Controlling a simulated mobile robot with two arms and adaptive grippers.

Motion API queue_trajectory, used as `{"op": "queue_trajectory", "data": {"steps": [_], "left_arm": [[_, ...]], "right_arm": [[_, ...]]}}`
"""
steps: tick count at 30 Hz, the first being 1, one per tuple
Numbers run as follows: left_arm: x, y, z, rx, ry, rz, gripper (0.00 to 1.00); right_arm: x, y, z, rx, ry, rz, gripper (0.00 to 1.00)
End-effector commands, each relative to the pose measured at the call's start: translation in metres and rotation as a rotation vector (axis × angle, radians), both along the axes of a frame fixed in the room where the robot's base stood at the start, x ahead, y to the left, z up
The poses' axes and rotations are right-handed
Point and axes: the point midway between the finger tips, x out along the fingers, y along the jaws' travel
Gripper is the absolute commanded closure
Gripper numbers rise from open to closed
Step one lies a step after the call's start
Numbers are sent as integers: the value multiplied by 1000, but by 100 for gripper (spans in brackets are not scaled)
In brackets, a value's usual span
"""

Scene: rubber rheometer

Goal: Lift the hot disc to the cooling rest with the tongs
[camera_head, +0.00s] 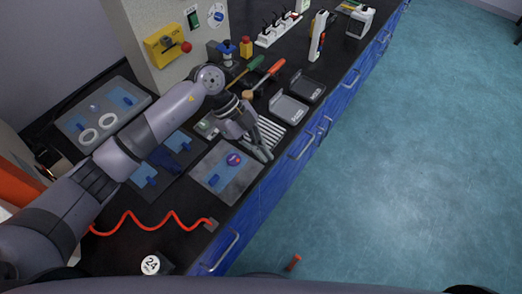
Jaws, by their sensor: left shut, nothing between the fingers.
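My left gripper (263,155) is shut and empty, over the front edge of the slatted metal rack (270,131), which looks like the cooling rest. The gripper hides part of the rack. A green-handled tool (254,64) and an orange-handled tool (268,74) lie behind the gripper. I cannot make out the tongs for certain. My right gripper is not in view.
A pale machine with a yellow panel (167,45) stands at the back. A red coiled cord (150,221) crosses the front counter. Open floor (420,150) lies right.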

Motion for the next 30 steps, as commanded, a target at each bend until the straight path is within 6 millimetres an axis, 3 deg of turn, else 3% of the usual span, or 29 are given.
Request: {"op": "queue_trajectory", "data": {"steps": [8, 30], "left_arm": [[0, 0, 14, -1, -1, 0, 100], [0, 0, 104, 0, -1, 1, 100]], "right_arm": [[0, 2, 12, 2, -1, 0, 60], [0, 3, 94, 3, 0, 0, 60]]}}
